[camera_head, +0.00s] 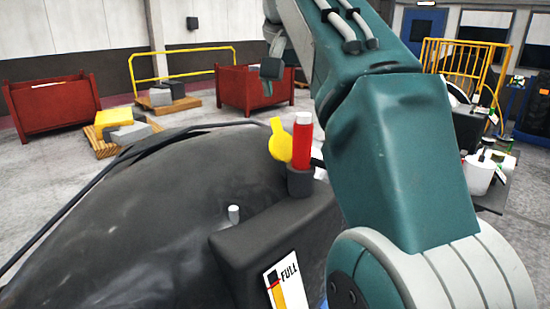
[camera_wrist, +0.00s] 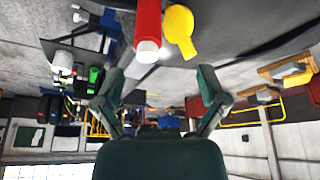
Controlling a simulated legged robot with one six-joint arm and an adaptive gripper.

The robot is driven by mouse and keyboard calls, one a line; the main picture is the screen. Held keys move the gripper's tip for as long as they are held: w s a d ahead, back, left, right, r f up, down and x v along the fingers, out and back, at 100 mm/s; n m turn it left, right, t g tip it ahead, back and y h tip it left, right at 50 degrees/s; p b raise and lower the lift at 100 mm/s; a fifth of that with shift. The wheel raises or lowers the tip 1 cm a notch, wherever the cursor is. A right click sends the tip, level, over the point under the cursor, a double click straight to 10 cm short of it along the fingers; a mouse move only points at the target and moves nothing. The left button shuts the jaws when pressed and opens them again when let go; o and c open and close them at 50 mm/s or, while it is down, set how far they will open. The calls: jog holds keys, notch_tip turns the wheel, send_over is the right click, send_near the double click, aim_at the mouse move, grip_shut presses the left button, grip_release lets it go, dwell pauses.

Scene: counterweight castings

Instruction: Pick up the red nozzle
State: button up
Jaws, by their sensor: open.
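The red nozzle (camera_head: 302,145) stands upright in the head view, with a pale cap on top. Its base sits in a dark collar (camera_head: 299,183) on a dark block. A yellow paddle-shaped tab (camera_head: 279,142) stands close on its left. In the wrist view the red nozzle (camera_wrist: 148,20) enters from the top edge, pale end towards the fingers, with the yellow tab (camera_wrist: 180,28) on its right. My gripper (camera_wrist: 160,80) is open and empty, its two fingers spread. The nozzle's pale end shows above the gap between them, apart from both. In the head view my arm hides most of the gripper.
A big dark rounded body (camera_head: 130,215) fills the front left, with a black hose along it. A block with a FULL gauge label (camera_head: 284,284) adjoins it. Red bins (camera_head: 52,107), pallets (camera_head: 100,146) and yellow rails stand behind. A cluttered table with a white bucket (camera_head: 479,174) is right.

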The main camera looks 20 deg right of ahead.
aim_at(302, 125)
jog(key=shift+m, duration=0.3)
jog(key=d, duration=0.1)
jog(key=d+f, duration=0.1)
jog(key=d, duration=0.1)
jog(key=w+d+f, duration=0.1)
jog(key=shift+d+f, duration=0.2)
jog(key=shift+d, duration=0.15)
jog(key=a+f, duration=0.3)
jog(key=shift+w+f, duration=0.15)
jog(key=shift+w, duration=0.25)
jog(key=d+f, duration=0.2)
jog(key=w+d+f, duration=0.1)
jog(key=f, duration=0.1)
jog(key=shift+d+f, duration=0.1)
jog(key=shift+d, duration=0.3)
jog(key=shift+a, duration=1.1)
jog(key=c, duration=1)
jog(key=shift+d, duration=0.6)
jog(key=shift+c, duration=0.2)
jog(key=shift+a, duration=0.15)
jog(key=shift+c, duration=0.4)
